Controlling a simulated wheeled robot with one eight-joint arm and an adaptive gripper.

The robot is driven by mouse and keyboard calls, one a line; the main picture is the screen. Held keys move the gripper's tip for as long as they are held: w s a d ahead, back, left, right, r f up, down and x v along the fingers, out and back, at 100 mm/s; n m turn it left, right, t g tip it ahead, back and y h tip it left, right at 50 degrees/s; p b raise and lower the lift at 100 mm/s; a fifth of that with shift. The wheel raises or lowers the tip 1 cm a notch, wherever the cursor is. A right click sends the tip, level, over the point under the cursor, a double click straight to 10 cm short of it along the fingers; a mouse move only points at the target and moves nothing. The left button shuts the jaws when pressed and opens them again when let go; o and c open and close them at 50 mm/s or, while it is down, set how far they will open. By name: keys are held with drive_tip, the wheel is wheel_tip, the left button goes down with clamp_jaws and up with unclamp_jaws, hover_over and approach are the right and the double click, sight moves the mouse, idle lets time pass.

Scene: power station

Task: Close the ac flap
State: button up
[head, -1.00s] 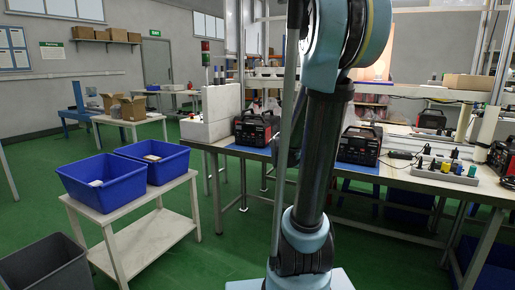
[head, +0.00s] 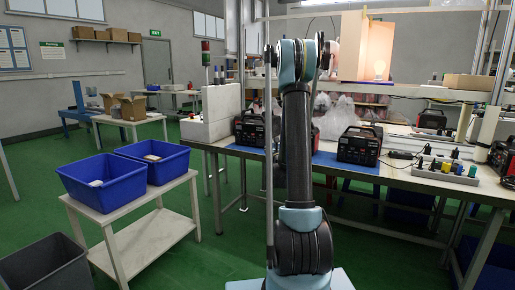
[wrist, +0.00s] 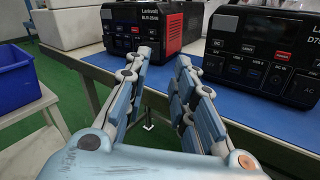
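In the wrist view my gripper (wrist: 166,58) is open and empty, with its two fingers apart above the front edge of the table. Beyond its left finger stands a black and red power station (wrist: 143,28). To its right stands a closer black power station (wrist: 265,55) with several ports and an "AC" label low on its right side. I cannot make out the AC flap or its position. In the head view the power stations also show, one left of my arm (head: 250,130) and one right of it (head: 359,146). My gripper is hidden behind my arm there.
The power stations stand on blue mats on a long workbench (head: 415,176). A rack of coloured parts (head: 445,172) lies to the right. A white cart (head: 150,236) with blue bins (head: 103,183) stands at the left. Green floor is clear between cart and bench.

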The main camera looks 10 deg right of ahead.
wheel_tip(320, 180, down, 4)
drive_tip(key=w+a+r+n+y, duration=0.1)
drive_tip(key=a+n+y, duration=0.1)
drive_tip(key=n, duration=0.1)
approach(258, 143)
drive_tip(key=shift+n, duration=0.4)
drive_tip(key=w, duration=0.2)
drive_tip(key=w+a, duration=0.1)
drive_tip(key=w, duration=0.4)
drive_tip(key=shift+a+r, duration=0.2)
drive_tip(key=shift+r, duration=0.1)
drive_tip(key=shift+s, duration=0.1)
drive_tip(key=shift+c, duration=0.4)
clamp_jaws()
